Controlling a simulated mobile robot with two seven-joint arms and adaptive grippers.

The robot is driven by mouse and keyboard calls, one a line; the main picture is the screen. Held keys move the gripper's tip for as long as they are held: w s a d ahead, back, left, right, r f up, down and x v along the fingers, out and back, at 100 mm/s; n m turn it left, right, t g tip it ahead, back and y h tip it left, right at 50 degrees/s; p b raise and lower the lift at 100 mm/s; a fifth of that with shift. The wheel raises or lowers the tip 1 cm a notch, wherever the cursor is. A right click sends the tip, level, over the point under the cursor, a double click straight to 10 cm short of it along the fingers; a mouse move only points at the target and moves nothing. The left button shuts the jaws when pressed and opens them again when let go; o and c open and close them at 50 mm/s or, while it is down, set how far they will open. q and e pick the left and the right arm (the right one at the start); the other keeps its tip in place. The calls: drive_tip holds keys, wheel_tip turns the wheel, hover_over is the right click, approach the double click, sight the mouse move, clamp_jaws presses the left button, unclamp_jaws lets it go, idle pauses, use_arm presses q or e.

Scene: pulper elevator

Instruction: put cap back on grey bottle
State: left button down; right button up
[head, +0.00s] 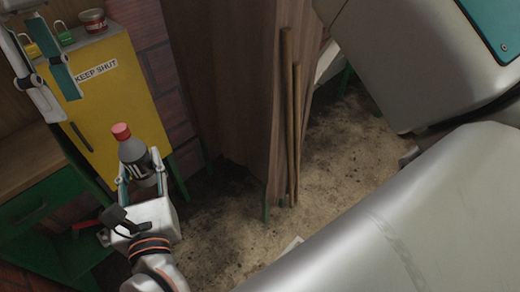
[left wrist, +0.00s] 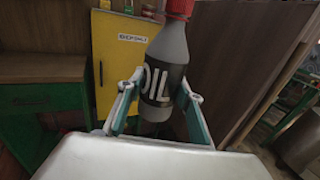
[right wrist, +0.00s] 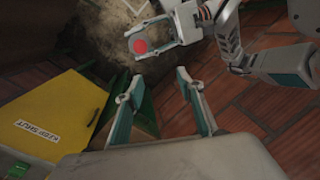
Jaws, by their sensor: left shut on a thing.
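The grey bottle (head: 133,150), a dark bottle labelled OIL, stands nearly upright in my left gripper (head: 139,166). The left wrist view shows both fingers around the bottle (left wrist: 168,62), one on each side. The red cap (head: 121,131) sits on top of the bottle's neck; it shows at the top edge in the left wrist view (left wrist: 180,7). I cannot tell how tightly it sits. In the right wrist view the cap (right wrist: 141,46) is seen from above. My right gripper (right wrist: 157,82) is open and empty, apart from the bottle.
A yellow cabinet (head: 98,105) marked KEEP SHUT has padlocks and a round tin (head: 93,20) on top. A green-framed wooden bench (head: 25,160) stands left. A brown wooden panel (head: 225,90) with two poles (head: 288,110) stands right of the bottle.

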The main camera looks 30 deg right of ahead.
drive_tip(key=s+a+f+n+g+y, duration=0.2)
drive_tip(key=a+n+g+y, duration=0.1)
drive_tip(key=a+n+y, duration=0.3)
drive_tip(key=s+a+f+n+g+y, duration=0.3)
drive_tip(key=a+n+y, duration=0.1)
drive_tip(key=a, duration=0.3)
drive_tip(key=w+d+r+t+y, duration=0.25)
drive_tip(key=w+t+y, duration=0.25)
drive_tip(key=w+y, duration=0.55)
drive_tip(key=w+d+f+m+t, duration=0.5)
drive_tip(key=w+d+m+t, duration=0.35)
drive_tip(key=t, duration=0.35)
drive_tip(key=d+f+m+t+h, duration=0.4)
drive_tip(key=d+f+h, duration=0.15)
drive_tip(key=f, duration=0.45)
drive_tip(key=d+f+m+t+h, duration=0.4)
drive_tip(key=d+f, duration=0.2)
drive_tip(key=f, duration=0.3)
drive_tip(key=s+d+f+m+g+h, duration=0.1)
drive_tip(key=s+d+f+g+h, duration=0.1)
drive_tip(key=s+d+f, duration=0.3)
drive_tip(key=s+d+f+m+g+h, duration=0.1)
drive_tip(key=s+d+f+h, duration=0.3)
drive_tip(key=s+f, duration=0.9)
drive_tip(key=s+d+f+m+g+h, duration=0.1)
drive_tip(key=s+d+f+g+h, duration=0.2)
drive_tip(key=s+d+f, duration=0.5)
wheel_tip(320, 180, down, 4)
drive_tip(key=shift+s+d+f, duration=0.25)
drive_tip(key=shift+s, duration=0.35)
